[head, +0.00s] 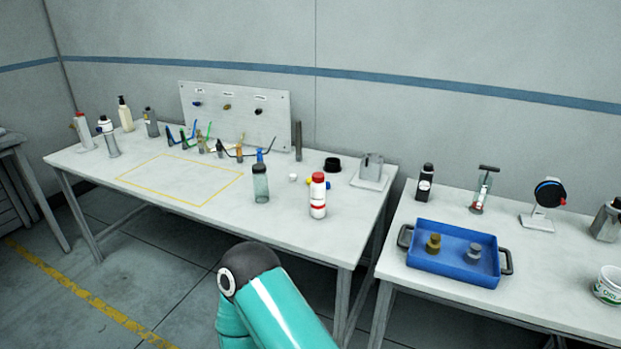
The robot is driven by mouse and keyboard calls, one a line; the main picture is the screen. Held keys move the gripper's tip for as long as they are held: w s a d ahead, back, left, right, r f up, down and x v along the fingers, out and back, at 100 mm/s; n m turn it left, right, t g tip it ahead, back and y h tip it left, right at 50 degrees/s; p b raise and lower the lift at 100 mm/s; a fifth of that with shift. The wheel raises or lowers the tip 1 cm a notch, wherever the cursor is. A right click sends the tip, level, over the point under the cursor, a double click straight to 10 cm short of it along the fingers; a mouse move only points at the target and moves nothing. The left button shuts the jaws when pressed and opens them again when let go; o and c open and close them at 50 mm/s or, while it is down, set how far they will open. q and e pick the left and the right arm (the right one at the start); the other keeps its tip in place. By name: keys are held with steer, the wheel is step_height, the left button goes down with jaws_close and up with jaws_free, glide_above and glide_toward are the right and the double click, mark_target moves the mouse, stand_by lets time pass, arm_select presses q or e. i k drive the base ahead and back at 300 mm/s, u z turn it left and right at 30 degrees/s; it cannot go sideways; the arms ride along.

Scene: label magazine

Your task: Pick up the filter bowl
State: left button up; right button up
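I cannot tell for sure which thing is the filter bowl. A translucent grey-green vessel with a dark top (261,184) stands upright near the front of the left table and may be it. A low black round piece (332,164) lies farther back, to its right. No gripper touches either of them. Neither of my grippers is in view; only a teal part of one of my arms shows at the bottom middle, in front of the table.
A white bottle with red bands (318,196) stands right of the vessel. Behind are several coloured-handled tools and an upright board (236,113). A yellow-outlined area (180,179) is clear. A blue tray (453,268) holding two fittings sits on the right table.

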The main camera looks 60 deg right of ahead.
mark_target(260, 184)
steer(key=z, duration=4.6)
steer(key=k, duration=0.1)
steer(key=u, duration=2.85)
steer(key=i, duration=0.45)
steer(key=u, duration=0.15)
steer(key=k, duration=0.45)
steer(key=z, duration=0.2)
